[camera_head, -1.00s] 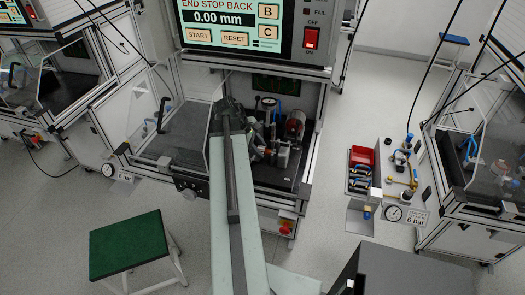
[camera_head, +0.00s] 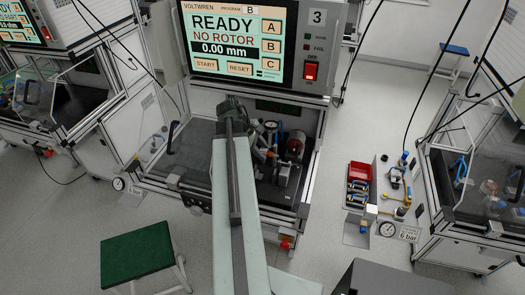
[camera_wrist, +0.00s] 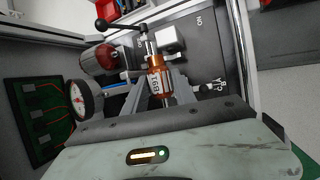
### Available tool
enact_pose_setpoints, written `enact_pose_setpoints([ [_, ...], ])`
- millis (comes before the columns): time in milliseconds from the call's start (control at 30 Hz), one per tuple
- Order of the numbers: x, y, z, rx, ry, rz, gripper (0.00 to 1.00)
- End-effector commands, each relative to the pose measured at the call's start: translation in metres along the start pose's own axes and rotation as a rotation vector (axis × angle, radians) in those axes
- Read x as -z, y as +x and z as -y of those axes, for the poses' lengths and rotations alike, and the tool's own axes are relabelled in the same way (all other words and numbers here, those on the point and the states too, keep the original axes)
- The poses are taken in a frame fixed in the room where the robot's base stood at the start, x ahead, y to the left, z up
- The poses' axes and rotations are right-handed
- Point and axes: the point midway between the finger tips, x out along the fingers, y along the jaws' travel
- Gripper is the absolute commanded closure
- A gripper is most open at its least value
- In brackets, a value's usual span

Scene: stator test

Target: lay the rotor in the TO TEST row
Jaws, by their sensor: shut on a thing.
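The rotor (camera_wrist: 156,78) is a copper-orange cylinder with a metal shaft and a white label, in the middle of the wrist view. My gripper (camera_wrist: 160,88) is shut on it, with grey fingers on both sides of its body. The rotor is above the dark bed of the test machine, near its fixtures; whether it touches them I cannot tell. The machine's screen (camera_head: 237,42) reads READY, NO ROTOR, 0.00 mm. No TO TEST row can be made out.
In the wrist view a dial gauge (camera_wrist: 86,100), a red cylinder (camera_wrist: 98,59) and a black-knobbed lever (camera_wrist: 103,24) stand close around the rotor. A raised clear guard is left of my arm. A green stool (camera_head: 136,255) and a red bin (camera_head: 360,171) stand outside the machine.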

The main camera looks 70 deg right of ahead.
Motion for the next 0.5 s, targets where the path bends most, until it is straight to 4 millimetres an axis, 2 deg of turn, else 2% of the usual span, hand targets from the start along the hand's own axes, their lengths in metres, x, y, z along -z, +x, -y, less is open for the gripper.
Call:
enact_pose_setpoints([
  [167, -0.003, -0.005, -0.002, 0.0, 0.0, 0.001, 1.0],
  [500, -0.018, -0.041, -0.014, 0.0, 0.001, 0.001, 1.0],
])
